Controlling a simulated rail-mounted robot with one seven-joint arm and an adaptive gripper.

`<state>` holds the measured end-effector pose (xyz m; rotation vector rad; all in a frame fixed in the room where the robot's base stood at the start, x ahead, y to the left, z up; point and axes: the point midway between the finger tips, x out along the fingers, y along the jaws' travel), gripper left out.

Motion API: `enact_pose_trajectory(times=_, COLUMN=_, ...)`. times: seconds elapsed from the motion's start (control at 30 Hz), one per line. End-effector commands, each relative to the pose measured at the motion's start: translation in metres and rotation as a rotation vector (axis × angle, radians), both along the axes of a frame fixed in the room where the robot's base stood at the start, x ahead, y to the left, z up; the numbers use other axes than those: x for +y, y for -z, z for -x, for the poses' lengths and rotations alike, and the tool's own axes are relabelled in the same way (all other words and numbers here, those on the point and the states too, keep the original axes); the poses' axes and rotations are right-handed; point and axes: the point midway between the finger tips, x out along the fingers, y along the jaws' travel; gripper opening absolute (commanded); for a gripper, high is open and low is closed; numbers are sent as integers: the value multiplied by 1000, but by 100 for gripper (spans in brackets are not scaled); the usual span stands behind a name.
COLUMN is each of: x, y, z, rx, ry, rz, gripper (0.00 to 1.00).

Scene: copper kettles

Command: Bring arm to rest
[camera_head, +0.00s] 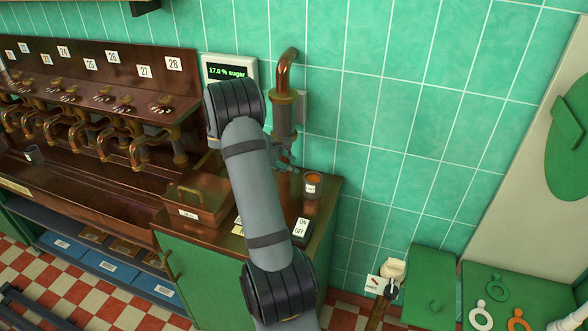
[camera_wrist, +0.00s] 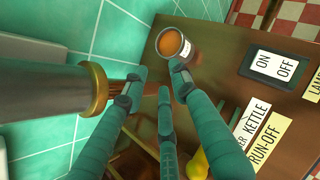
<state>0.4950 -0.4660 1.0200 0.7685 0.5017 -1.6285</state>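My gripper (camera_wrist: 158,84) shows in the wrist view with its teal fingers spread and nothing between them. In the head view my gripper (camera_head: 287,163) is partly hidden behind my arm, close to the copper pipe (camera_head: 284,85). A small cup with orange contents (camera_head: 312,184) stands upright on the counter just right of my gripper. In the wrist view the cup (camera_wrist: 175,43) is beyond the fingertips; I cannot tell whether the right finger touches it.
An ON/OFF switch (camera_head: 301,229) and labels lie on the copper counter. A copper box (camera_head: 197,200) is left of my arm. Numbered taps (camera_head: 115,145) line the left. A display (camera_head: 228,71) reads 17.0 % sugar. The tiled wall (camera_head: 390,110) is close behind.

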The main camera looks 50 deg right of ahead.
Motion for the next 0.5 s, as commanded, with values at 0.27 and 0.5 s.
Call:
enact_pose_trajectory(times=0.27, x=4, y=-3, z=0, rx=1, ry=-1, rz=0, gripper=27)
enact_pose_trajectory(times=0.5, x=0, y=0, z=0, rx=1, ry=0, rz=0, gripper=27)
